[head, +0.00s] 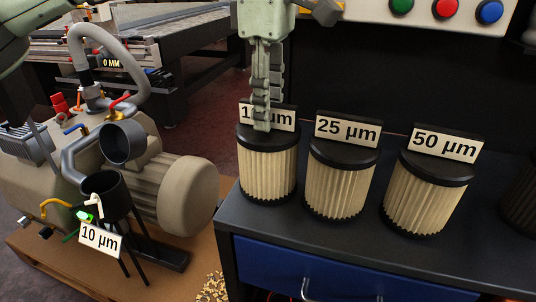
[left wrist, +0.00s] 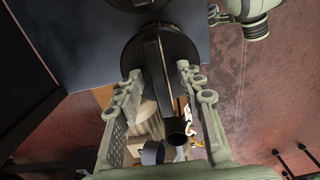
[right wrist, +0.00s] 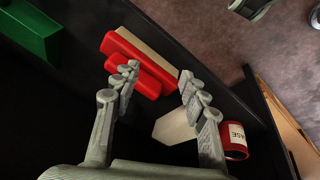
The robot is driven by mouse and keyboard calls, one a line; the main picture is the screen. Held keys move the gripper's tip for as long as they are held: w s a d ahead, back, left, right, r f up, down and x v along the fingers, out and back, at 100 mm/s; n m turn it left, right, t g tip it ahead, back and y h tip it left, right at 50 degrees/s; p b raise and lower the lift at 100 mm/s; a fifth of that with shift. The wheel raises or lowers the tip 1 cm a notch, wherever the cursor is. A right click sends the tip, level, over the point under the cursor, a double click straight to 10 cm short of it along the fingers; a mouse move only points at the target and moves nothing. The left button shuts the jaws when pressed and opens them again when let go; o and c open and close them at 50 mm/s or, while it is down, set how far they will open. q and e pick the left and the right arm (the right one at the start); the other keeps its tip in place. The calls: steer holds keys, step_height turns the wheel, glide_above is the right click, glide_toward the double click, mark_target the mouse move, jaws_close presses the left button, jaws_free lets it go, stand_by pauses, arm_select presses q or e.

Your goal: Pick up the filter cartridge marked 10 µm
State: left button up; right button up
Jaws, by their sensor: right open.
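The left-most pleated filter cartridge (head: 267,170) stands upright on the dark bench top, with a black cap and an upright label plate. Its label reads "1… µm", with the middle hidden by my left gripper (head: 262,124). That gripper points down from above at the plate. In the left wrist view, the black cap and edge-on plate (left wrist: 153,55) lie between the open fingers of my left gripper (left wrist: 160,72), with gaps visible. My right gripper (right wrist: 159,74) is open and empty, and does not show in the head view.
Cartridges marked 25 µm (head: 340,178) and 50 µm (head: 428,195) stand to the right. A compressor (head: 185,195) with a black cup (head: 105,190) tagged 10 µm (head: 101,238) is at left. The right wrist view shows a red-and-beige object (right wrist: 137,62), a red can (right wrist: 234,140) and a green box (right wrist: 30,32).

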arm_select(q)
steer(key=shift+f, duration=0.3)
stand_by(0.5)
jaws_close()
stand_by(0.5)
